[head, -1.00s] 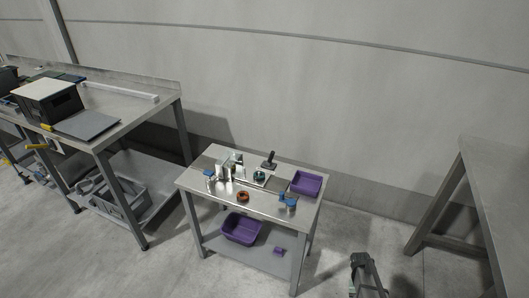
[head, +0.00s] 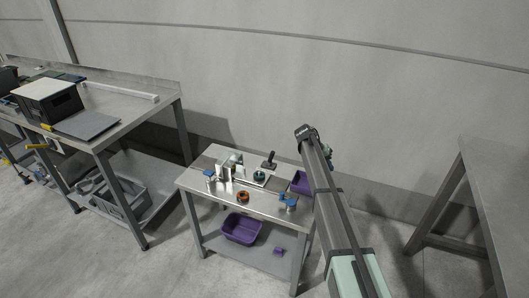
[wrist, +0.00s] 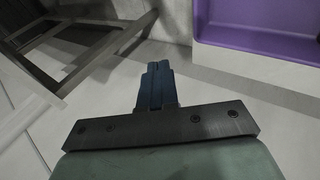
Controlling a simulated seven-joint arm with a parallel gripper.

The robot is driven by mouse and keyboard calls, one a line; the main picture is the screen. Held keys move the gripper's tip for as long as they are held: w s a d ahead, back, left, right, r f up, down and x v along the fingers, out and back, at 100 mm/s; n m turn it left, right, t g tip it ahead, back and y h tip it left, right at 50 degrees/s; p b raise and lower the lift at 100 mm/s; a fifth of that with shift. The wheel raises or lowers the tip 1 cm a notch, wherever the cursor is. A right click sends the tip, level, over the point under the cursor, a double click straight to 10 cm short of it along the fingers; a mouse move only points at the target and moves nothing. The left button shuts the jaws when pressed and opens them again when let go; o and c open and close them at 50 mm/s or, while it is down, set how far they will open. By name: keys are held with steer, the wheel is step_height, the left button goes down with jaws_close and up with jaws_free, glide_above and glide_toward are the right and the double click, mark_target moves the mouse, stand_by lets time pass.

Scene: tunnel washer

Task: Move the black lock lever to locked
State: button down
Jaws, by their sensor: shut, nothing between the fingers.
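The black lock lever (head: 269,160) stands up from its base near the back of the small steel table, left of the purple tray, in the head view. It is not in the wrist view. My gripper (wrist: 157,68) shows in the wrist view with its two dark fingers together and nothing between them. It is beside the purple tray, apart from the lever. In the head view my arm hides most of the gripper, to the right of the table.
The purple tray (head: 298,182) is partly behind my arm and also shows in the wrist view (wrist: 262,22). A teal ring (head: 259,176), an orange ring (head: 243,197) and blue-topped fittings (head: 288,200) stand on the table (head: 222,186). A wall (head: 350,80) rises behind.

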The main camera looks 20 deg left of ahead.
steer(key=s+a+r+t+y, duration=0.1)
steer(key=s+a+r, duration=0.15)
steer(key=a, duration=0.95)
steer(key=s+a+r+t+y, duration=0.15)
steer(key=a+r, duration=0.25)
steer(key=a, duration=0.8)
steer(key=s+a+r, duration=0.3)
steer(key=a, duration=1)
glide_toward(271, 157)
steer(key=w+a+f, duration=0.3)
steer(key=f, duration=0.1)
steer(key=shift+d+f+n, duration=0.15)
steer(key=shift+d, duration=0.35)
steer(key=shift+d+f+n, duration=0.15)
steer(key=shift+d+f, duration=0.05)
steer(key=shift+d, duration=0.25)
steer(key=shift+w+d+f, duration=0.15)
steer(key=shift+d, duration=0.3)
steer(key=shift+w+d+f, duration=0.1)
steer(key=shift+d+f, duration=0.05)
steer(key=shift+d, duration=0.3)
steer(key=shift+s+d+r+y, duration=0.1)
steer(key=shift+d+y, duration=0.65)
steer(key=shift+y, duration=0.1)
steer(key=shift+d, duration=0.35)
